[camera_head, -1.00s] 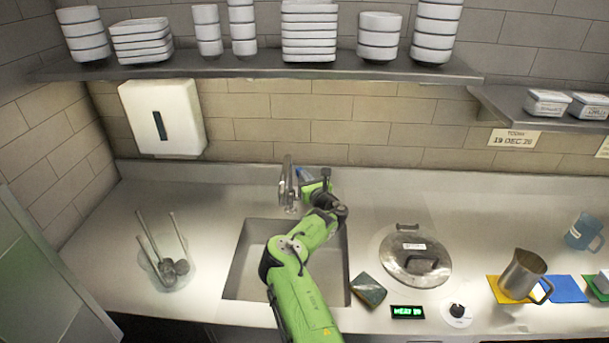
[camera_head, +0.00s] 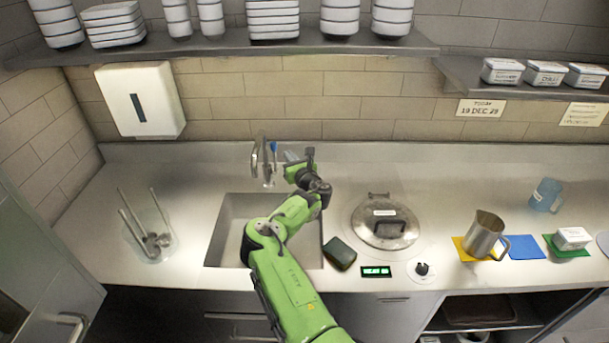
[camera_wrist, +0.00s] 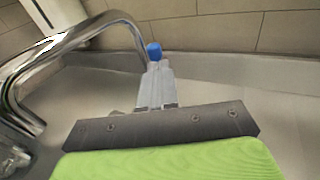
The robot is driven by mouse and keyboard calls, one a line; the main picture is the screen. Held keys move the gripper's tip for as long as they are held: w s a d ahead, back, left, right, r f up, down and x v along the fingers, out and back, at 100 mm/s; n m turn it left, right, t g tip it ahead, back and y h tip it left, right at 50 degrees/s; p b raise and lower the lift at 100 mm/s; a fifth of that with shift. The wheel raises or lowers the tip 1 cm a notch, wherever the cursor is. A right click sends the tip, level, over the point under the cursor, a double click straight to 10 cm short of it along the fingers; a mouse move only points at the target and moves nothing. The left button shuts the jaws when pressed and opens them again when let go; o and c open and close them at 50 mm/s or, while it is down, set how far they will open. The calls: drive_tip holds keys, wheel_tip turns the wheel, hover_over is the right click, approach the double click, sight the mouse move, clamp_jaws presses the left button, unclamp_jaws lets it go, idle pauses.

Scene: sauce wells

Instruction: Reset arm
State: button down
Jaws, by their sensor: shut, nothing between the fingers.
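My green arm reaches over the sink (camera_head: 233,215) toward the faucet (camera_head: 265,165). My gripper (camera_head: 292,158) is at the back of the counter, just right of the faucet, and small in the head view. In the wrist view my gripper (camera_wrist: 154,75) points toward the back wall. Its fingers are together with nothing seen between them. A blue tip (camera_wrist: 154,50) shows at its end. The curved chrome faucet (camera_wrist: 60,50) stands close on its left in the wrist view. I cannot tell whether they touch.
A lidded round well (camera_head: 385,240) and a dark green sponge (camera_head: 340,252) lie right of the sink. A metal pitcher (camera_head: 484,235) stands on a yellow mat (camera_head: 461,252). A glass holder with utensils (camera_head: 150,240) stands left. Stacked bowls (camera_head: 340,18) line the shelf above.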

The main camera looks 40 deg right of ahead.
drive_tip(key=a+v, duration=0.1)
drive_tip(key=v, duration=0.6)
drive_tip(key=s+d+r+m+g+h+b, duration=0.1)
drive_tip(key=s+d+r+m+g+h, duration=0.25)
drive_tip(key=m, duration=0.65)
drive_tip(key=s+d+r+m+g+h+b, duration=0.1)
drive_tip(key=s+d+r+m+g+h, duration=0.3)
drive_tip(key=m, duration=0.7)
drive_tip(key=s+a+r+m+g+y+b, duration=0.1)
drive_tip(key=s+a+r+m+y, duration=0.25)
drive_tip(key=a, duration=0.55)
drive_tip(key=s+a+m+y, duration=0.35)
drive_tip(key=s+a, duration=0.25)
drive_tip(key=a, duration=0.2)
drive_tip(key=s+a+r+m+g+y+b, duration=0.15)
drive_tip(key=s+a+m, duration=0.3)
drive_tip(key=a, duration=0.45)
drive_tip(key=s+a+y, duration=0.1)
drive_tip(key=s+a, duration=0.4)
drive_tip(key=s, duration=0.3)
drive_tip(key=s+a+g+y, duration=0.1)
drive_tip(key=s+a, duration=0.4)
drive_tip(key=s, duration=0.2)
drive_tip(key=shift+s+f+m, duration=0.2)
drive_tip(key=shift+s+m, duration=0.2)
drive_tip(key=shift+m, duration=0.05)
